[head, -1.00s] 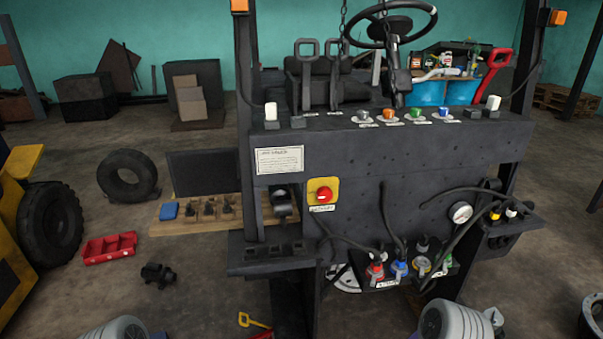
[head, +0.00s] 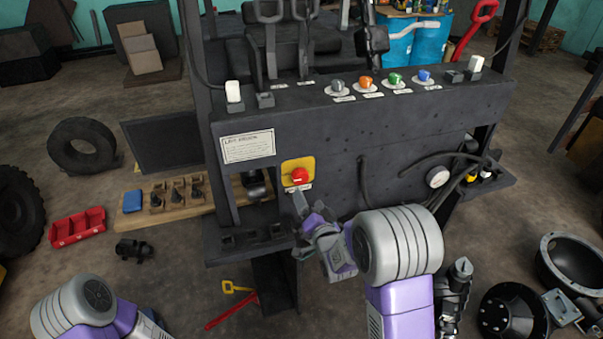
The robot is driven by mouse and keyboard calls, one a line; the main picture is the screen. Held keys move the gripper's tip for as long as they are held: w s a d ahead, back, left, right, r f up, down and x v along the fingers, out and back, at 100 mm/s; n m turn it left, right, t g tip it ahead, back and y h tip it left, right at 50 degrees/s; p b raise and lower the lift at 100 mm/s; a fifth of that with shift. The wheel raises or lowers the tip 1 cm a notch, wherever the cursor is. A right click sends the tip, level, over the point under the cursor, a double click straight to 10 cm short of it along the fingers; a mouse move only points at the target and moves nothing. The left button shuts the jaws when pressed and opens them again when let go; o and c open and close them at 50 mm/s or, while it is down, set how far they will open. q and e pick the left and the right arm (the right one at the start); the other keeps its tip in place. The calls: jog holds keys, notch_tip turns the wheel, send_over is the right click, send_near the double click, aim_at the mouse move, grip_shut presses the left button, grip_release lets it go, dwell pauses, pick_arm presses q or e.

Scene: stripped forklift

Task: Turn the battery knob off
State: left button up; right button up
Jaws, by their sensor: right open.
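The battery knob (head: 299,175) is a red knob on a yellow plate (head: 290,164), set on the dark front panel of the forklift (head: 330,140). A small label sits under it. My right gripper (head: 309,206) is open and empty, just below the knob and label, with its fingers pointing up toward them. I cannot tell whether a finger touches the panel. My left arm shows at the bottom left, but its gripper is out of view.
A row of coloured knobs (head: 395,79) lines the panel's top ledge. A cable (head: 364,183) and a round gauge (head: 438,177) are right of the battery knob. A dark ledge (head: 245,240) juts out at lower left. A wooden board with switches (head: 180,200) lies further left.

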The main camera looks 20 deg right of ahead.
aim_at(301, 179)
jog(key=shift+t, duration=0.3)
jog(key=w, duration=0.2)
jog(key=w+r, duration=0.1)
jog(key=w, duration=0.5)
jog(key=shift+a+r, duration=0.1)
jog(key=shift+r, duration=0.25)
jog(key=shift+s, duration=0.1)
